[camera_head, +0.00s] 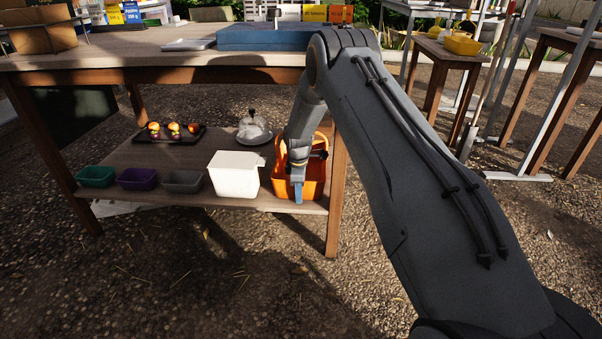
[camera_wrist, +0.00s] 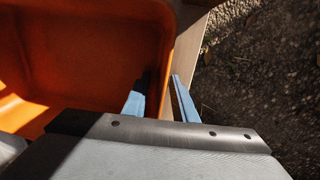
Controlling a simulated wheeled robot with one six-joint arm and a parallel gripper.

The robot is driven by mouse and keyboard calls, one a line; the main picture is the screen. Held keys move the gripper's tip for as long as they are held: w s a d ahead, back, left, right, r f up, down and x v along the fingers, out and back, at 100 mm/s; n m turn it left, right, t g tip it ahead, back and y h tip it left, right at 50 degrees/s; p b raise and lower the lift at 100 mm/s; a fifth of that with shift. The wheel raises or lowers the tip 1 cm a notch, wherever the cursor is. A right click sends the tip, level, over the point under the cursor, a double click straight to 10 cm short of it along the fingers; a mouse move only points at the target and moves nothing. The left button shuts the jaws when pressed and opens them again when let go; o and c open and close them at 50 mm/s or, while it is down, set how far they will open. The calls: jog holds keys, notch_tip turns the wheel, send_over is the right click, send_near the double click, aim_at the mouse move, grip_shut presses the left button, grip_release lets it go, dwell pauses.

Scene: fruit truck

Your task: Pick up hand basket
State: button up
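The orange hand basket (camera_head: 313,183) stands on the lower wooden shelf, at its right end beside the table leg. In the wrist view the basket (camera_wrist: 95,60) fills the left side, and I look down into its shaded inside. My gripper (camera_head: 297,188) points down at the basket, and the arm hides part of it. In the wrist view my gripper (camera_wrist: 160,100) has its two blue fingers apart. The left finger is on the inner side of the basket wall and the right finger is on the outer side. I cannot tell whether either finger touches the wall.
A white container (camera_head: 235,176) stands close left of the basket. Several small bins, such as the purple bin (camera_head: 138,179), line the shelf front. A glass dome (camera_head: 253,128) and a dark fruit tray (camera_head: 170,134) are behind. The tabletop (camera_head: 150,48) lies above.

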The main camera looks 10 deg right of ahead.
grip_shut()
jog(key=shift+r, duration=0.15)
